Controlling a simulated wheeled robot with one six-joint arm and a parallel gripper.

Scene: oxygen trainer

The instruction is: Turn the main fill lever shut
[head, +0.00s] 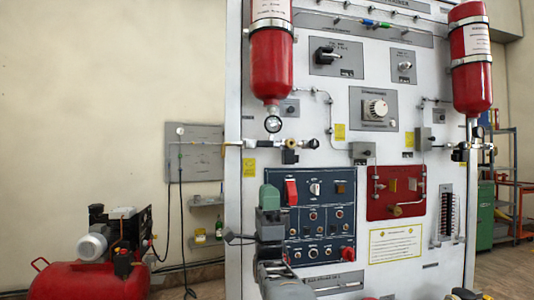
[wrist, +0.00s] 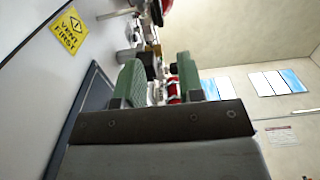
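The labels are too small to read, so I cannot tell for certain which control is the main fill lever. A black lever handle (head: 325,54) sits on a grey plate high on the white panel. A small valve fitting with black parts (head: 290,151) is below the left red cylinder. My gripper (head: 270,197) is in front of the panel's left part, lower than that fitting. In the wrist view its green fingers (wrist: 160,82) stand apart with nothing clearly held. Dark and brass fittings (wrist: 150,62) show beyond and partly between them.
Red cylinders (head: 271,62) (head: 472,60) hang on both sides. A blue switch panel (head: 325,240) is beside my gripper, with a red panel (head: 396,205) to its right. A yellow "vent first" tag (wrist: 69,31) is near the fittings. A red compressor (head: 85,275) stands left.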

